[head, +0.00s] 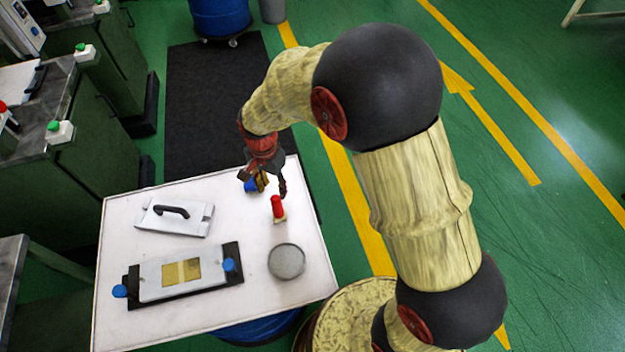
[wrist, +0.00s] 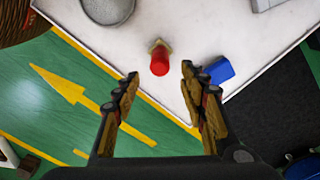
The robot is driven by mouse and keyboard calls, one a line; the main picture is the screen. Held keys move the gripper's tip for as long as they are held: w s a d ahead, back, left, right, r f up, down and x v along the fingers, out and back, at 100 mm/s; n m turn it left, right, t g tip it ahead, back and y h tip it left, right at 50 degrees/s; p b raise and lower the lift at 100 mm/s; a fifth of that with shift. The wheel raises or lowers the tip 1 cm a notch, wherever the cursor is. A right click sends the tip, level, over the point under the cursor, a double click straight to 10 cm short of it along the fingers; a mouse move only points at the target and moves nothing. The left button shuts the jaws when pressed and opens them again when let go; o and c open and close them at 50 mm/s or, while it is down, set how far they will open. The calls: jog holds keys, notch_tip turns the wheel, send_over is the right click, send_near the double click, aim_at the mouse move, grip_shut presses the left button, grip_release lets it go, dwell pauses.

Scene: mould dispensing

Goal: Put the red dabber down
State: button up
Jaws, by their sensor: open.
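The red dabber (head: 278,207) stands upright on the white table top, red end up, with a pale tan base under it. In the wrist view the red dabber (wrist: 160,62) shows beyond and between my fingertips, with a gap on both sides. My gripper (head: 268,184) is open and empty, above the table's far right part. In the wrist view my gripper (wrist: 157,76) shows its two fingers spread wide. Nothing is held between them.
A blue object (wrist: 219,70) lies beside the right finger; it is partly hidden in the head view. A round grey dish (head: 286,262), a plate with a black handle (head: 176,218) and a mould with a gold centre (head: 181,272) are on the white table (head: 232,210).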

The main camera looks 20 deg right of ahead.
jog(key=s+d+r+n+t, duration=0.2)
jog(key=d+r, duration=0.3)
jog(key=r, duration=0.6)
jog(key=s+d+r+n+t, duration=0.2)
jog(key=s+d+r+n, duration=0.1)
jog(key=s+r, duration=0.4)
jog(key=s+d+r+n+t, duration=0.1)
jog(key=s+d+r+n, duration=0.3)
jog(key=s, duration=0.7)
notch_tip(320, 180, up, 4)
jog(key=shift+d+r+t, duration=0.1)
jog(key=shift+d+t, duration=0.3)
jog(key=shift+d, duration=0.8)
jog(key=shift+o, duration=0.5)
